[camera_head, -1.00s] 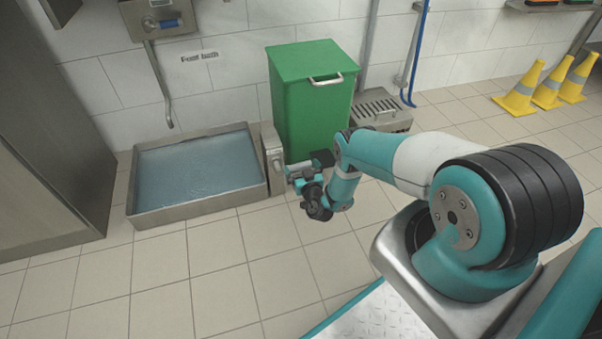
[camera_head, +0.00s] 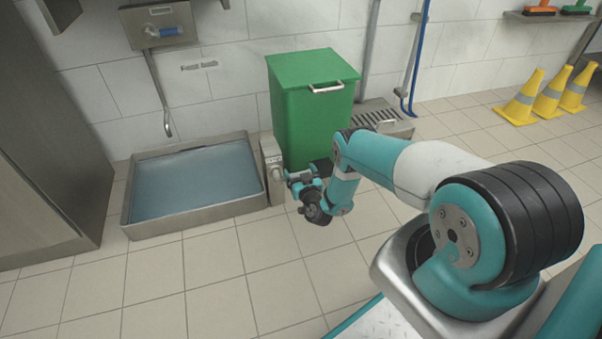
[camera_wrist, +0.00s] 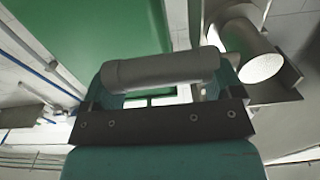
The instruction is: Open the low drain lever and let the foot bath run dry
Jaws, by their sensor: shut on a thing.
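The foot bath (camera_head: 197,224) is a low metal basin on the floor at the left in the head view, with blue-grey water (camera_head: 195,180) in it. A narrow metal drain housing (camera_head: 271,160) stands against its right side. My gripper (camera_head: 296,180) is low beside this housing. In the wrist view, my gripper (camera_wrist: 165,85) is shut on a grey rounded bar, the drain lever's handle (camera_wrist: 150,70), which lies across between the fingers. The rest of the lever is mostly hidden, so I cannot tell its angle.
A green bin (camera_head: 313,110) stands close behind my gripper. A metal floor box (camera_head: 383,117) is right of it. A wall tap panel (camera_head: 160,28) hangs above the bath. Yellow cones (camera_head: 547,95) stand at the far right. The front floor is clear.

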